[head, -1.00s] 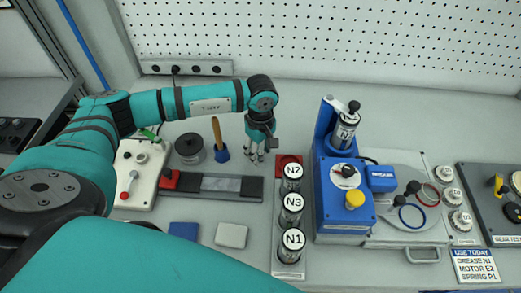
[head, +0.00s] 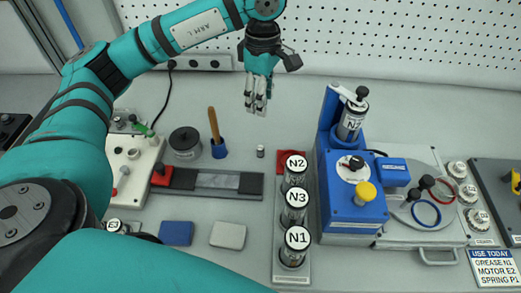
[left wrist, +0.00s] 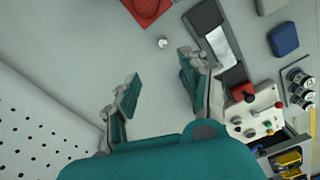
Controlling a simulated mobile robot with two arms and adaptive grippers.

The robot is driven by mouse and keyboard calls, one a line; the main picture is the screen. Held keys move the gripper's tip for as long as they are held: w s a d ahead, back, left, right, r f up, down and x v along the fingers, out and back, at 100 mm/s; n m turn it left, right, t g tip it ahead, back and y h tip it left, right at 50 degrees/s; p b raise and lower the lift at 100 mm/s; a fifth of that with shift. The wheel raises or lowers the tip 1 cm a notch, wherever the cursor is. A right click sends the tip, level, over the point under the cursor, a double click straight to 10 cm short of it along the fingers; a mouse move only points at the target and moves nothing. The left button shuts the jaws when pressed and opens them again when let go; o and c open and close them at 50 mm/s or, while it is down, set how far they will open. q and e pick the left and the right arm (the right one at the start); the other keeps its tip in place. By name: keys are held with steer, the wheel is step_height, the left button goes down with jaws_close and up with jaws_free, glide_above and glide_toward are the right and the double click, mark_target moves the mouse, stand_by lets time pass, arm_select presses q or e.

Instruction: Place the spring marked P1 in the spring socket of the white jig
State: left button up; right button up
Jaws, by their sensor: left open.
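A small silver cylinder (head: 260,151) stands alone on the grey table, left of the red pad; it also shows in the left wrist view (left wrist: 162,42). It may be the spring, but no P1 mark is readable. My left gripper (head: 256,108) is open and empty, raised above the table behind the cylinder. Its spread fingers show in the left wrist view (left wrist: 160,80), apart from the cylinder. The white jig (head: 146,158), with knobs and a red handle, lies at the left, partly behind my arm. I cannot tell which fitting is its spring socket. My right gripper is not in view.
The sign (head: 494,268) reads SPRING P1.

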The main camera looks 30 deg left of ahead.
arm_select(q)
steer(key=n+p, duration=0.1)
steer(key=p, duration=0.2)
glide_above(260, 148)
steer(key=f, duration=1.1)
steer(key=shift+w+d, duration=0.1)
steer(key=shift+w, duration=0.2)
steer(key=f, duration=0.1)
steer(key=f+p, duration=0.1)
steer(key=f, duration=0.2)
steer(key=shift+s+f+p, duration=0.25)
steer(key=shift+f+p, duration=0.1)
steer(key=shift+p, duration=0.05)
steer(key=shift+f, duration=0.3)
jaws_close()
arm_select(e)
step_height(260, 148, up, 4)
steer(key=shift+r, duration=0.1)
